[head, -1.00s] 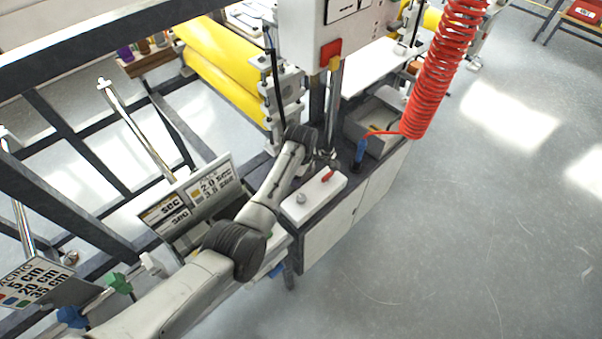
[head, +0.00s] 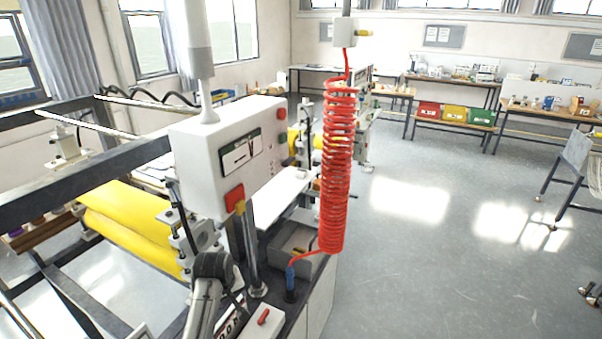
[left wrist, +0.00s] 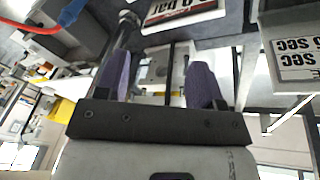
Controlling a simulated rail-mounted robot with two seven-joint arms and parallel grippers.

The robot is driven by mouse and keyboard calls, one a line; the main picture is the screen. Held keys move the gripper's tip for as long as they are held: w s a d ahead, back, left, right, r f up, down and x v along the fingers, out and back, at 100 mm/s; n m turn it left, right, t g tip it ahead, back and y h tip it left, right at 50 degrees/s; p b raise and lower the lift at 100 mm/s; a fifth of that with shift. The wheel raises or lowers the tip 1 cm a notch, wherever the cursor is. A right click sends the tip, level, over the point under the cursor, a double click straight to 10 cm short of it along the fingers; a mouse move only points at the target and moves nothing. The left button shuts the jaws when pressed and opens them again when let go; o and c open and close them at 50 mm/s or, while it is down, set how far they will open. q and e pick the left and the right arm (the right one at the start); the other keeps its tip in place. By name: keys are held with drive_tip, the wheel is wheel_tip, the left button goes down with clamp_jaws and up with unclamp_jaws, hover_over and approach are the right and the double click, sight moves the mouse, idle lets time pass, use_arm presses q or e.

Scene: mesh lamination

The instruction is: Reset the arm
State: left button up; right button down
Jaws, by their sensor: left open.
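My left arm (head: 205,305) comes up from the bottom of the head view, beside the machine. Its gripper is hidden there behind the arm and the machine's side. In the left wrist view my left gripper (left wrist: 160,78) shows two purple fingers set well apart, with nothing between them. Behind the fingers are pale machine parts and a sign (left wrist: 180,10). My right gripper is in neither view.
A white control box (head: 225,155) with a red button stands over the yellow rollers (head: 125,225). A coiled red hose (head: 337,170) hangs to the right of it. A blue nozzle (head: 291,280) is at its lower end. Open grey floor (head: 440,270) lies to the right.

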use_arm(q)
wheel_tip(320, 180, up, 11)
drive_tip(key=w+m+t, duration=0.1)
drive_tip(key=m+t, duration=0.2)
drive_tip(key=s+a+r+m+t+p, duration=0.25)
drive_tip(key=s+r+t, duration=0.25)
drive_tip(key=s+r, duration=0.4)
drive_tip(key=s+f+g+p, duration=0.2)
drive_tip(key=s+f, duration=0.4)
drive_tip(key=s, duration=0.7)
drive_tip(key=s+f+m+g+p, duration=0.1)
drive_tip(key=s+f+g+p, duration=0.2)
drive_tip(key=s, duration=1)
drive_tip(key=s+f+m+g+p, duration=0.1)
drive_tip(key=s+f+p, duration=0.3)
drive_tip(key=s+f, duration=0.5)
drive_tip(key=s+g, duration=0.1)
drive_tip(key=s, duration=0.3)
drive_tip(key=shift+s+f+g, duration=0.2)
drive_tip(key=shift+s+g, duration=0.1)
drive_tip(key=shift+s, duration=0.1)
